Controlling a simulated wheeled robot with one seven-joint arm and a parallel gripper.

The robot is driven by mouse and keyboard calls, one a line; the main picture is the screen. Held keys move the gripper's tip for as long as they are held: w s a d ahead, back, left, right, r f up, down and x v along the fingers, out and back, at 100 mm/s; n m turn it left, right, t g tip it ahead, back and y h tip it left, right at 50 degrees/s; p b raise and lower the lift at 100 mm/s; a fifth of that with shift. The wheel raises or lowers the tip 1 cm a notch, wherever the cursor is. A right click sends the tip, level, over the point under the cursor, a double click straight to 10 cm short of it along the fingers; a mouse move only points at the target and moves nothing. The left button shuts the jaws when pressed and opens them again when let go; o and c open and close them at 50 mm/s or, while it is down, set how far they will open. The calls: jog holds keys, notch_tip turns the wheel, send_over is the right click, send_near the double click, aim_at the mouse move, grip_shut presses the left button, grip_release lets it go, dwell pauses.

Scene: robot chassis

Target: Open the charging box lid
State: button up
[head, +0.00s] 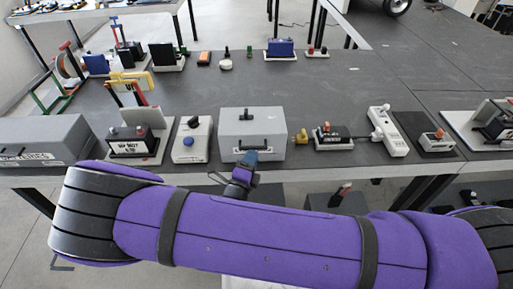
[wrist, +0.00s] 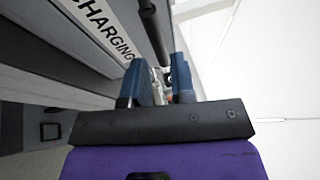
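The charging box (head: 268,122) is a grey box at the middle of the table's front edge. Its lid is closed, with a small dark handle or knob on top. A black bar handle (head: 250,149) runs across its front face. In the wrist view the box face carries a white label (wrist: 100,25) reading "CHARGING", and the black handle (wrist: 153,30) reaches toward my fingertips. My gripper (head: 247,158) is at the front of the box, close to this handle. In the wrist view my gripper (wrist: 160,75) has its two blue fingers apart. Whether they touch the handle I cannot tell.
A white base with a blue button (head: 190,140) stands left of the box. A larger grey box (head: 45,140) is at far left. Bare table lies behind the box.

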aim_at(256, 147)
jog(key=shift+x, duration=2.3)
grip_shut()
